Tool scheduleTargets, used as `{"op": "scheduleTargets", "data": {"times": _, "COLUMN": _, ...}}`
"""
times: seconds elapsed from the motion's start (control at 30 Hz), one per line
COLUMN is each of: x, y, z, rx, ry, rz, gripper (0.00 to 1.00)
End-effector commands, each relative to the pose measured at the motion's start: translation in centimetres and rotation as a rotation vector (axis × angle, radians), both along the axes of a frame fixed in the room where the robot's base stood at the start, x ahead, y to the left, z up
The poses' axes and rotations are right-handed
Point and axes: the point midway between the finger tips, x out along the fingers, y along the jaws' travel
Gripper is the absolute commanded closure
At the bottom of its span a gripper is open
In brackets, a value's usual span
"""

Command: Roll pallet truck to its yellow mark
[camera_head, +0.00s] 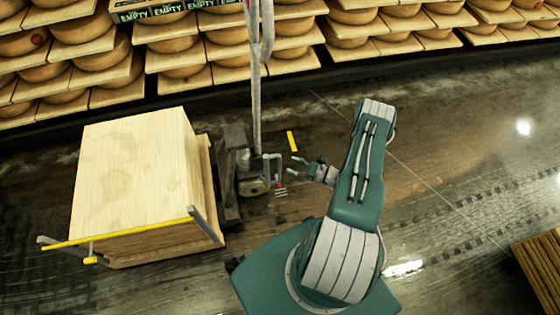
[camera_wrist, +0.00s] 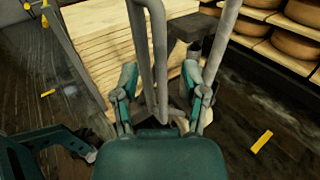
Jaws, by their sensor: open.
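The pallet truck (camera_head: 230,165) stands left of centre in the head view, with its tall grey handle (camera_head: 256,85) upright at the shelf side. In the wrist view the handle's grey tubes (camera_wrist: 142,50) rise between my fingers. My gripper (camera_head: 296,168) is open, just right of the truck's handle base, and it also shows in the wrist view (camera_wrist: 160,80). I cannot tell whether it touches the handle. A short yellow floor mark (camera_head: 292,141) lies right of the truck, beyond my gripper; it shows at the lower right in the wrist view (camera_wrist: 262,141).
A stack of pale boards (camera_head: 135,170) sits on the truck, with a yellow-edged bar (camera_head: 130,232) at its near side. Shelves of cheese wheels (camera_head: 180,50) line the back. A wooden slatted thing (camera_head: 540,265) is at the lower right. Open wet floor (camera_head: 450,140) lies to the right.

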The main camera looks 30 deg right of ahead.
Motion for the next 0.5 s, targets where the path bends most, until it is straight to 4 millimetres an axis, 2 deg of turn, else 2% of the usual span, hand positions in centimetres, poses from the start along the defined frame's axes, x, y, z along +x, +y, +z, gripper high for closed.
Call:
{"op": "scheduleTargets", "data": {"times": 0.1, "x": 1.7, "y": 1.6, "z": 0.0, "rx": 0.001, "ry": -0.001, "rz": 0.005, "gripper": 0.43}}
{"op": "scheduleTargets", "data": {"times": 0.23, "x": 3.2, "y": 2.8, "z": 0.0, "rx": 0.001, "ry": -0.001, "rz": 0.003, "gripper": 0.43}}
{"op": "scheduleTargets", "data": {"times": 0.5, "x": 4.3, "y": 3.7, "z": 0.0, "rx": 0.001, "ry": -0.001, "rz": 0.001, "gripper": 0.43}}
